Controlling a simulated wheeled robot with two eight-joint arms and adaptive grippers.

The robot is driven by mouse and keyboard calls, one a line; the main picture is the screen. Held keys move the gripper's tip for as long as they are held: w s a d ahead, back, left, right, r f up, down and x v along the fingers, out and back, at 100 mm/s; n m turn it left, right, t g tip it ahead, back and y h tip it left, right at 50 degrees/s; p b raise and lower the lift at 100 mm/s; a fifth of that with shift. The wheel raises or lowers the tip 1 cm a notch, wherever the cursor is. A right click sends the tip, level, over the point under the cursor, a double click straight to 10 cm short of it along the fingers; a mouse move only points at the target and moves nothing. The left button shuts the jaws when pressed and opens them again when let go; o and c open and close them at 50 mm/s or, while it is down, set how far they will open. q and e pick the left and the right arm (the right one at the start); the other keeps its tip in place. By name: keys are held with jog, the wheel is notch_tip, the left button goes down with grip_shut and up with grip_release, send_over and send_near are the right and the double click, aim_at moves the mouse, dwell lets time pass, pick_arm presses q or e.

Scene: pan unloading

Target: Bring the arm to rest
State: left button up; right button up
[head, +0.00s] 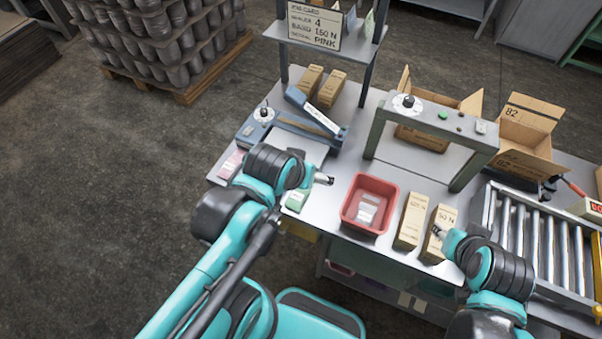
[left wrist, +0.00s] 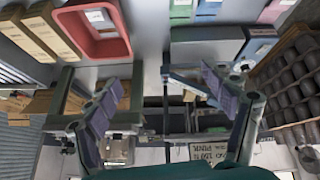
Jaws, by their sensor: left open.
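My left gripper (head: 323,180) hangs above the bench, left of the red bin. Its two fingers stand wide apart with nothing between them in the left wrist view (left wrist: 163,98). My right gripper (head: 437,231) is at the bench's front, over the front right tan carton (head: 440,228). Its fingers are too small to tell open from shut, and I see nothing clearly held in it. The red bin (head: 382,184) stands between the two grippers with pale labels or packets inside; it also shows upside down in the left wrist view (left wrist: 108,48).
A grey press frame (head: 440,118) stands behind the bin. A blue device (head: 265,117) and a sign shelf (head: 315,42) are at the back left. Open cardboard boxes (head: 525,125) and a roller conveyor (head: 540,235) lie right. Floor (head: 100,190) left of the bench is clear.

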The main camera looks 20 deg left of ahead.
pick_arm(q)
jog(key=shift+s+a+f+m+t, duration=0.1)
jog(key=shift+s+a+m+t, duration=0.2)
jog(key=shift+a+m, duration=0.45)
jog(key=shift+d, duration=0.15)
notch_tip(320, 180, down, 13)
jog(key=b, duration=1.3)
jog(key=shift+f, duration=0.2)
